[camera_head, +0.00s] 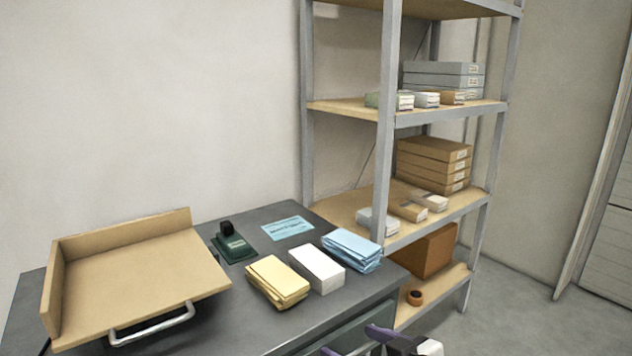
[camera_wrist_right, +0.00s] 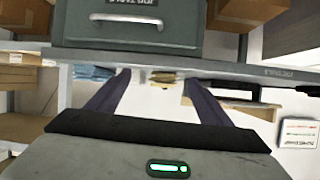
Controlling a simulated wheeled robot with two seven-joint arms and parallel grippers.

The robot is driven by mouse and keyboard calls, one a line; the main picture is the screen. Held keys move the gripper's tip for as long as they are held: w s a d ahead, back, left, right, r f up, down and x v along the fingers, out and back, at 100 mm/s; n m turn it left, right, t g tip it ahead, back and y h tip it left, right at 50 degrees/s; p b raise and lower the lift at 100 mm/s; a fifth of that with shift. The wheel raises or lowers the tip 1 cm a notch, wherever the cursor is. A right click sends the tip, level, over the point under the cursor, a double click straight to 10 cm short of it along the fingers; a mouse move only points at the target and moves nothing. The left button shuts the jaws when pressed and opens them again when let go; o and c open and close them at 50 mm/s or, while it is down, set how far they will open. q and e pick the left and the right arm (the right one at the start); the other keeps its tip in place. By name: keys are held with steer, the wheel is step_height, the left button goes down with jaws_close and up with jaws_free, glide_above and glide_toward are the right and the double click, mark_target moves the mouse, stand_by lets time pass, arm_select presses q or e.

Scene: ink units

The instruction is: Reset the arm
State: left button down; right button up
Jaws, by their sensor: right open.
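My right gripper (camera_head: 350,342) shows at the bottom edge of the head view, in front of the desk's front right part, partly cut off by the frame. In the right wrist view, its two dark purple fingers (camera_wrist_right: 157,78) stand apart with nothing between them. That view appears upside down, with a grey-green drawer front (camera_wrist_right: 130,25) with a handle at its top. My left gripper is not in view.
The dark desk (camera_head: 290,213) holds a wooden tray (camera_head: 140,265), a green stamp (camera_head: 233,246), a blue card (camera_head: 288,228), and yellow (camera_head: 277,281), white (camera_head: 316,268) and blue (camera_head: 351,250) stacks. A metal shelf (camera_head: 385,120) with boxes stands behind. Floor (camera_head: 540,325) at right is clear.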

steer(key=s+d+f+m+g+h, duration=0.1)
steer(key=s+d+f, duration=0.3)
steer(key=s+f, duration=0.7)
steer(key=s+d+f+m+g+h, duration=0.1)
steer(key=s+d+f+m+h, duration=0.2)
steer(key=s+f, duration=0.9)
steer(key=shift+s+d+h, duration=0.3)
steer(key=shift+s+d, duration=0.15)
steer(key=shift+s, duration=0.65)
steer(key=shift+f, duration=0.1)
